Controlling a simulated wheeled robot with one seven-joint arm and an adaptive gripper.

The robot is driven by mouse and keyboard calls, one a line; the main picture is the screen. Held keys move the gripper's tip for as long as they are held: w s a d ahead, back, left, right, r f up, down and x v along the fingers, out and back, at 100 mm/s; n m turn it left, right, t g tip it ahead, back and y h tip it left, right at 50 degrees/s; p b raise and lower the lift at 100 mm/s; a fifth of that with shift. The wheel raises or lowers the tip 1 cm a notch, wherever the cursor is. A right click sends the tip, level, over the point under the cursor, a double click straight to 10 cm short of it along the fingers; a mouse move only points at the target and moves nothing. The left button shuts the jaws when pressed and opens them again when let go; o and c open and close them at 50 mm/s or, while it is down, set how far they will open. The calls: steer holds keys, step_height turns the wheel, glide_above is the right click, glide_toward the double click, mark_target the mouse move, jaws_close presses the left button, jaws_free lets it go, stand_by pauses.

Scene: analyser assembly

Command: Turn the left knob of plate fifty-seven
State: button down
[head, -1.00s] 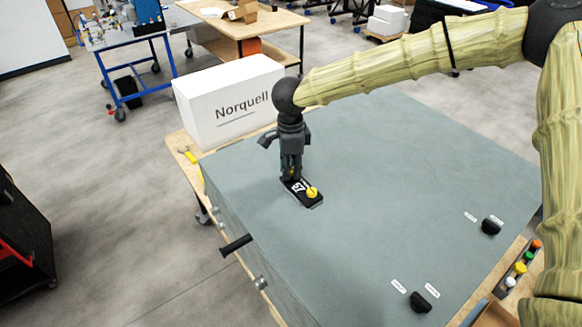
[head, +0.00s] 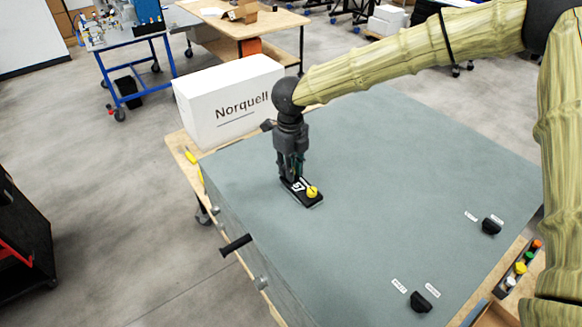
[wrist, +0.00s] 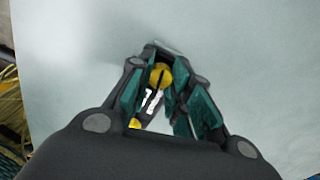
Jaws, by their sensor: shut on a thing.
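Plate fifty-seven (head: 316,203) is a small black plate with a white 57, lying on the grey-green top. Its right yellow knob (head: 312,191) is uncovered in the head view. My gripper (head: 289,178) points down over the plate's other end and hides the left knob there. In the wrist view the teal-padded fingers of my gripper (wrist: 160,80) are closed around a yellow knob with a dark slot, the left knob (wrist: 160,73). The white digits and a sliver of the other yellow knob show between the fingers, lower down.
A white Norquell box (head: 228,103) stands behind my gripper. A black handle (head: 236,245) sticks out of the front side. Two black knobs (head: 420,301) (head: 491,226) with white labels are at the right. Coloured buttons (head: 520,267) line the right edge. The middle of the top is clear.

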steer(key=m, duration=0.4)
steer(key=shift+w+r+m+b, duration=0.15)
steer(key=shift+w+m+b, duration=0.1)
steer(key=shift+m+b, duration=0.05)
steer(key=m+b, duration=0.1)
steer(key=m, duration=0.4)
steer(key=m+b, duration=0.1)
steer(key=m, duration=0.4)
steer(key=shift+b, duration=0.4)
steer(key=m+b, duration=0.2)
steer(key=m, duration=0.2)
steer(key=shift+m, duration=0.3)
steer(key=m+b, duration=0.2)
steer(key=m, duration=0.2)
steer(key=m+b, duration=0.2)
steer(key=m, duration=0.3)
steer(key=m+b, duration=0.3)
steer(key=m, duration=0.2)
steer(key=shift+m+b, duration=1.25)
steer(key=shift+m, duration=0.05)
